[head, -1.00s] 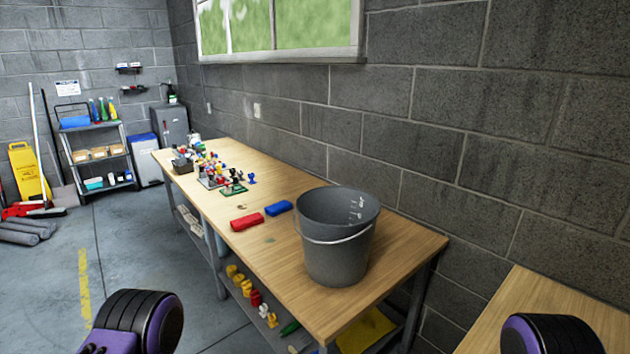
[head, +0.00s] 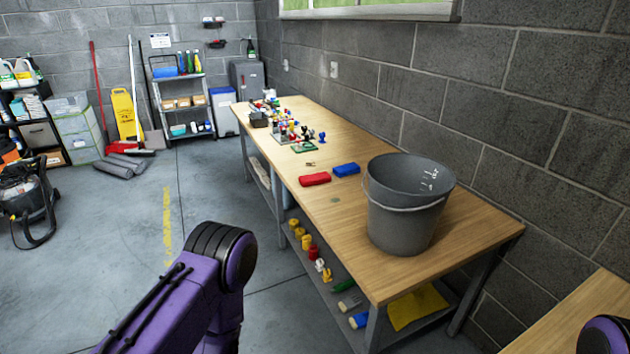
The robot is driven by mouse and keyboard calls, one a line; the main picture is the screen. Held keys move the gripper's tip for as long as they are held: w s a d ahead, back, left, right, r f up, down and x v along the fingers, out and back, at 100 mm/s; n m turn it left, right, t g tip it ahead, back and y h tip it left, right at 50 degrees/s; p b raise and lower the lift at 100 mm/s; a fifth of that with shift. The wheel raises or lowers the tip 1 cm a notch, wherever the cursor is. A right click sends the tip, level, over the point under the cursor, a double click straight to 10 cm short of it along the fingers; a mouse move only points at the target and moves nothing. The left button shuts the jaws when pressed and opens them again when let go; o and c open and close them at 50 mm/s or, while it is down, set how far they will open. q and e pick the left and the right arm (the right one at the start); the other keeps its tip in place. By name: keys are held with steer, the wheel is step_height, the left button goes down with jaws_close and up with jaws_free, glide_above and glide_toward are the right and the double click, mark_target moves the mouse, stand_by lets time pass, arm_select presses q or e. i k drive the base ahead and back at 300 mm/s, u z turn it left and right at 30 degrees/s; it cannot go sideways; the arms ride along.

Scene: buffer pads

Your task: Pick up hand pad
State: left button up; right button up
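A grey bucket (head: 404,222) with a wire handle stands on the bench to the right of the pads. Only purple and black links of my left arm show at the lower left, and a small part of my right arm at the lower right corner. Neither gripper is in view.
Several small coloured parts (head: 290,130) crowd the bench's far end. The lower shelf holds several yellow, red and white pieces (head: 302,236) and a yellow cloth (head: 416,307). A vacuum cleaner (head: 27,198) stands at the left.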

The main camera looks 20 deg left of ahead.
mark_target(313, 179)
steer(key=u, duration=0.8)
steer(key=k, duration=1.05)
steer(key=u, duration=1.2)
steer(key=i, duration=2.7)
steer(key=z, duration=0.8)
steer(key=i, duration=1.15)
steer(key=z, duration=1.75)
steer(key=i, duration=0.95)
steer(key=z, duration=0.85)
